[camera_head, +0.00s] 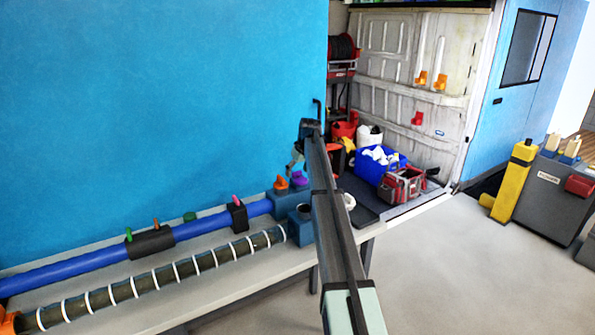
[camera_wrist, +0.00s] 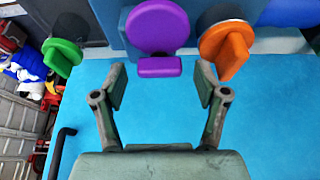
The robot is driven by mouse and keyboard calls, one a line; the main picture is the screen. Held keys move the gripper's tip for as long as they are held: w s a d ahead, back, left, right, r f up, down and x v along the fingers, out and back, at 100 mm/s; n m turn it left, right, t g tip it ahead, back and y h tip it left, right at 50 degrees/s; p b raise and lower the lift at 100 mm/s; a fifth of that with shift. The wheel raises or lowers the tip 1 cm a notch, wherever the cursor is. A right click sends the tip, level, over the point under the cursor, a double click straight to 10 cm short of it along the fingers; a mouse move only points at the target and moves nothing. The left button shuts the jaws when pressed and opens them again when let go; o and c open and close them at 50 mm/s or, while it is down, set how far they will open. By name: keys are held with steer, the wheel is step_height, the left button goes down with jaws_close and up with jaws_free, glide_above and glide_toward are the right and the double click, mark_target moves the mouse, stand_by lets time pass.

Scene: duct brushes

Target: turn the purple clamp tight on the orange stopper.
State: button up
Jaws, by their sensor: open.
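The purple clamp (camera_wrist: 158,28) shows in the wrist view as a round disc with a flat tab at its lower edge. In the head view the purple clamp (camera_head: 299,179) is on top of a blue block at the right end of the pipe. The orange stopper (camera_wrist: 229,47), a disc with a raised fin, is right of the clamp and apart from it in the wrist view. It also shows in the head view (camera_head: 280,183). My gripper (camera_wrist: 161,78) is open, its fingertips on either side of the clamp's tab with gaps visible. My arm partly hides the gripper in the head view.
A green-handled piece (camera_wrist: 62,55) is left of the clamp in the wrist view. A blue pipe (camera_head: 60,271) and a dark ringed duct (camera_head: 155,283) lie along the bench (camera_head: 235,288). A blue bin (camera_head: 366,170) and red tool bag (camera_head: 403,185) stand behind my arm.

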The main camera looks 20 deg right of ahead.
steer(key=c, duration=1.2)
steer(key=shift+o, duration=0.2)
steer(key=m, duration=0.2)
steer(key=m+h, duration=0.1)
steer(key=shift+a+m+h, duration=0.15)
steer(key=shift+m+h, duration=0.15)
steer(key=shift+m, duration=0.1)
steer(key=m+h, duration=0.1)
steer(key=m, duration=0.1)
steer(key=m+g+h, duration=0.1)
steer(key=m, duration=0.2)
steer(key=shift+w, duration=0.15)
steer(key=m+g+h, duration=0.1)
steer(key=m, duration=0.4)
steer(key=shift+w+b, duration=0.1)
steer(key=shift+b, duration=0.3)
steer(key=shift+a+m+g+b, duration=0.15)
steer(key=shift+m+g, duration=0.35)
steer(key=shift+m, duration=0.5)
steer(key=shift+d+m+g+b, duration=0.15)
steer(key=shift+m+g, duration=0.35)
steer(key=shift+m, duration=0.5)
steer(key=shift+a, duration=0.1)
